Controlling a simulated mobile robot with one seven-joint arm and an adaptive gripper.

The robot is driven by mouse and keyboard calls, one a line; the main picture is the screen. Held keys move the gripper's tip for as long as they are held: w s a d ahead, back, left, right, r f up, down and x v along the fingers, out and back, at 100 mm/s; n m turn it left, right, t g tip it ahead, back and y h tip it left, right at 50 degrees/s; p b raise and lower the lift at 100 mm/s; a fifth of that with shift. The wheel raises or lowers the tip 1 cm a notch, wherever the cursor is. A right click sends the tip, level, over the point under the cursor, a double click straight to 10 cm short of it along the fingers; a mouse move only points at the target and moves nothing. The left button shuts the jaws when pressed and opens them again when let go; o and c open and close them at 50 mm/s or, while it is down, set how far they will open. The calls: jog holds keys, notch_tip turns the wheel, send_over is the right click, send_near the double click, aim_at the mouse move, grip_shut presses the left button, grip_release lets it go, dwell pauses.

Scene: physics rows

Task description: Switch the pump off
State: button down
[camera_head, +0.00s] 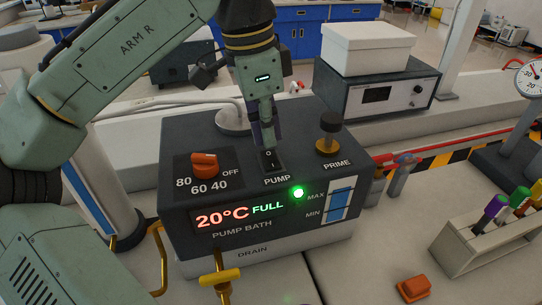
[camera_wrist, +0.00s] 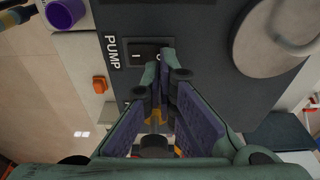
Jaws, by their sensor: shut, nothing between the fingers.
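The pump bath (camera_head: 255,240) is a dark box with a red "20°C" and green "FULL" display. Its black PUMP rocker switch (camera_head: 271,161) is on the top, with 0 at the far end and a mark at the near end. My gripper (camera_head: 264,143) points down at the switch, shut and empty, with its tips by the 0 end. In the wrist view the fingertips (camera_wrist: 167,60) are close together beside the 0 end of the switch (camera_wrist: 143,53). They partly cover it. I cannot tell whether they touch it or which way it is rocked. A green light (camera_head: 298,192) glows.
An orange knob (camera_head: 204,164) stands left of the switch and the black-topped PRIME plunger (camera_head: 329,130) to its right. A brass tap (camera_head: 221,278) sticks out in front. A tube rack (camera_head: 470,250) and a small orange object (camera_head: 413,289) are at right.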

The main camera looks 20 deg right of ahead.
aim_at(267, 153)
jog(key=shift+f+b, duration=0.45)
jog(key=shift+f, duration=0.55)
jog(key=shift+r, duration=0.1)
notch_tip(267, 153, up, 3)
jog(key=p, duration=0.2)
jog(key=shift+p, duration=0.4)
jog(key=shift+r, duration=1.95)
